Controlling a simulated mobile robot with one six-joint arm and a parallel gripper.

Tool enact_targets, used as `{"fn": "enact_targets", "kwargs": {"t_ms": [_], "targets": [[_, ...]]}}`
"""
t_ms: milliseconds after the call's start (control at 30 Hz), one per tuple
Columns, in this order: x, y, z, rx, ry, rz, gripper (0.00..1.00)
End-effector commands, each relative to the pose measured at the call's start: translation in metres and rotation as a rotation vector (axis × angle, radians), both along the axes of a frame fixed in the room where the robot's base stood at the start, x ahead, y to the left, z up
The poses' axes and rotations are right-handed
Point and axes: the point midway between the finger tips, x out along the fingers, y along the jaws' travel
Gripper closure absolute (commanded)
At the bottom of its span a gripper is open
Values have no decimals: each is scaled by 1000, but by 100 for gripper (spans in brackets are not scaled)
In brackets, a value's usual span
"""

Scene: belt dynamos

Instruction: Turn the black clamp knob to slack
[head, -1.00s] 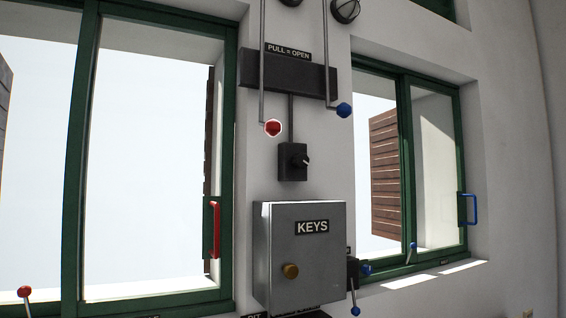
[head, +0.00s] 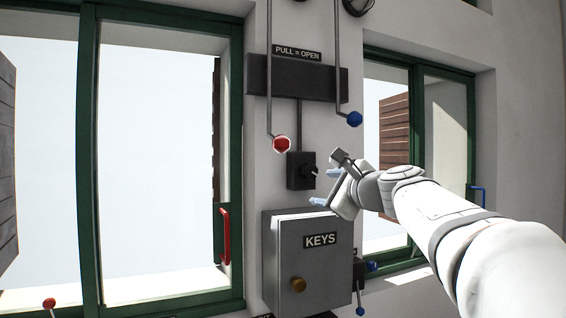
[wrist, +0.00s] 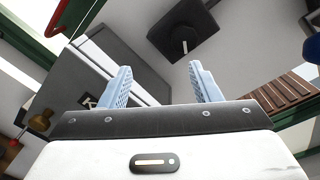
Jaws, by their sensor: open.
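A black knob (head: 309,171) sits on a small black box (head: 295,172) on the wall pillar, below the pull bar. It carries a pale pointer mark. In the wrist view the black box (wrist: 196,32) is at the top centre, beyond the fingertips. My gripper (head: 326,187) is open and empty, just right of and slightly below the knob, with its pale blue fingers pointing toward the wall. In the wrist view my gripper (wrist: 159,72) shows both fingers spread, with nothing between them. I see no contact with the knob.
A grey KEYS box (head: 313,265) with a brass knob (head: 298,284) juts out just below. A red ball handle (head: 282,144) hangs close above the black box, and a blue one (head: 354,119) hangs to its right. Green-framed windows flank the pillar.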

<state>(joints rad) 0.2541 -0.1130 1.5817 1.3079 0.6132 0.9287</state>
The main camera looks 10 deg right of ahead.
Motion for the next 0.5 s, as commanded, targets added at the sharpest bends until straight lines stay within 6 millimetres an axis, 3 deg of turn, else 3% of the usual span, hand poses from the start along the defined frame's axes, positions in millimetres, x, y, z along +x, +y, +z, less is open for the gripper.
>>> {"fn": "enact_targets", "kwargs": {"t_ms": [33,133,500], "targets": [[4,-5,17,49,-15,-11,43],[10,-8,29,105,-29,-21,43],[61,9,31,112,-31,-21,43]]}}
